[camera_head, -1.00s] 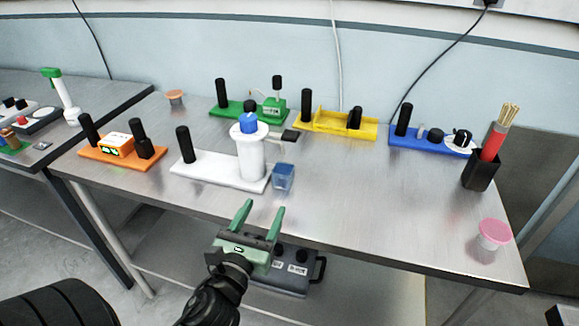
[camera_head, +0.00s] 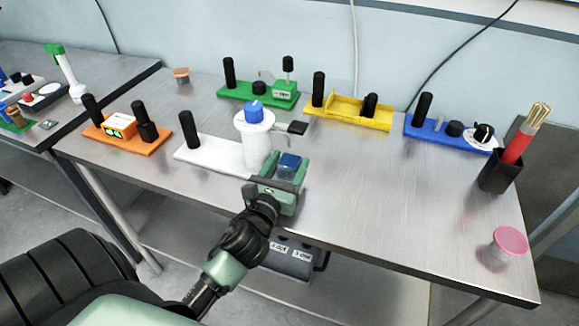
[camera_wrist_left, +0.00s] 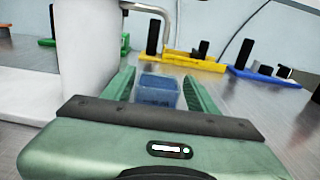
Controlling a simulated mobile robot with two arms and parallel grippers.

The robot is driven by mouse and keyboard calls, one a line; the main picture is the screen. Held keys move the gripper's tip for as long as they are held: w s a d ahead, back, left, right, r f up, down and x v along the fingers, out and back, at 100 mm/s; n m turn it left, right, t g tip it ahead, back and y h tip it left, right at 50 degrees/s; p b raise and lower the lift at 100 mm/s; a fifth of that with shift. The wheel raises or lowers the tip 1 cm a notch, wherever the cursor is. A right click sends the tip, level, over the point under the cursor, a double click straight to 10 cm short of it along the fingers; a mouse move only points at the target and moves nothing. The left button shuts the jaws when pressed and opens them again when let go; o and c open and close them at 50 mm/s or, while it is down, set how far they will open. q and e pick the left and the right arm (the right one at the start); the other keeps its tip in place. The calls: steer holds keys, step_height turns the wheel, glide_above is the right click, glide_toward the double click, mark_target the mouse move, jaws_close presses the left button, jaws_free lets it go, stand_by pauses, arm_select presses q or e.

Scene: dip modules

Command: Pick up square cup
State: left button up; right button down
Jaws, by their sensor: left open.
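The square cup (camera_head: 289,166) is small, blue and see-through, and stands on the metal table at the right end of the white module. My left gripper (camera_head: 288,170) is open, with one finger on each side of the cup. In the left wrist view the cup (camera_wrist_left: 158,90) sits between the two green fingers (camera_wrist_left: 158,92), with gaps visible on both sides. The lower part of the cup is hidden behind the gripper body. My right gripper is not in view.
The white module (camera_head: 215,155) with its tall white cylinder (camera_head: 257,150) stands close left of my gripper. Orange (camera_head: 125,140), green (camera_head: 262,92), yellow (camera_head: 345,112) and blue (camera_head: 440,134) modules stand around. A black holder (camera_head: 498,174) and pink-lidded cup (camera_head: 510,241) are right. The front middle is clear.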

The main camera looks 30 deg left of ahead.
mark_target(293, 154)
arm_select(q)
steer(key=x, duration=0.4)
steer(key=shift+w+a, duration=0.15)
steer(key=c, duration=1.1)
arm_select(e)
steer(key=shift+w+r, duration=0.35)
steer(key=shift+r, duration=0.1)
arm_select(q)
steer(key=shift+p, duration=0.3)
